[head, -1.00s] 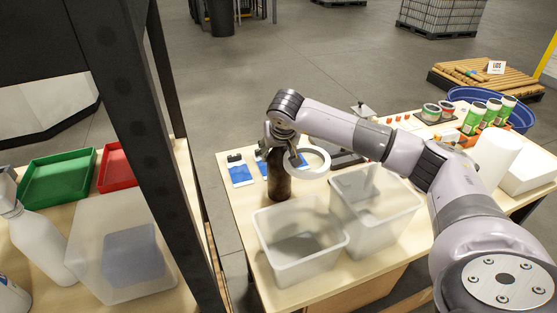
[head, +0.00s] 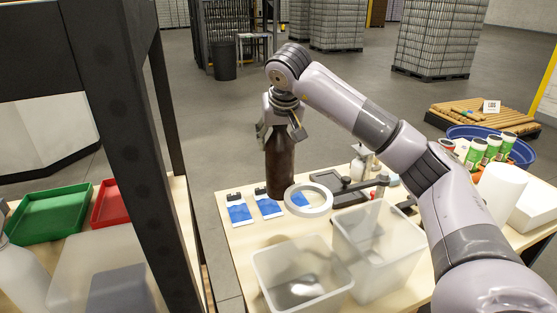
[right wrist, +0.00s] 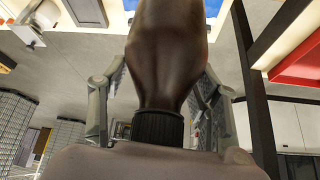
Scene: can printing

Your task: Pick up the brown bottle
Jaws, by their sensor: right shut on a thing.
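The brown bottle (head: 280,165) is dark and upright in the head view, held above the table (head: 237,245) near its back left part. My right gripper (head: 279,122) is shut on the bottle's upper part from above. In the right wrist view the bottle (right wrist: 170,55) fills the middle, with its dark ribbed cap (right wrist: 158,127) towards me and a finger on each side. Its top is hidden by the gripper in the head view. My left gripper is not in view.
A white ring (head: 309,211) is close by the bottle's base in the picture. Blue-and-white packs (head: 239,213) lie near the table's left edge. Two translucent bins (head: 262,262) stand in front. A black shelf post (head: 133,130) rises at left. Green-labelled cans (head: 491,148) stand at right.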

